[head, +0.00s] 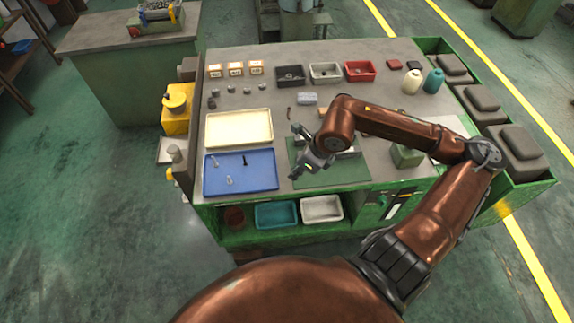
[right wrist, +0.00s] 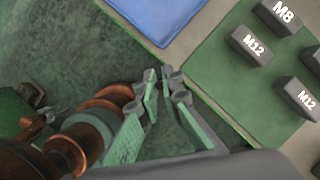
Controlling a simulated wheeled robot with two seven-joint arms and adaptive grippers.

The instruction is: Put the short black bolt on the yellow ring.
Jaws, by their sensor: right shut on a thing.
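My right gripper (head: 296,173) is low over the left front edge of the green mat (head: 318,180), right of the blue tray (head: 210,186). In the right wrist view its fingertips (right wrist: 167,80) are close together on a small thing that is mostly hidden; I cannot tell which thing. A black bolt (head: 244,160) is in the blue tray, with a pale metal bolt (head: 229,180) in front of it. I cannot make out a yellow ring for certain; my right arm hides part of the mat. My left gripper is not in view.
Grey blocks marked M12 (right wrist: 251,46) and M8 (right wrist: 282,14) stand on the mat. A cream tray (head: 239,143) lies behind the blue tray. Black, white and red bins (head: 359,72) stand at the back. A yellow fixture (head: 177,123) is at the table's left edge.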

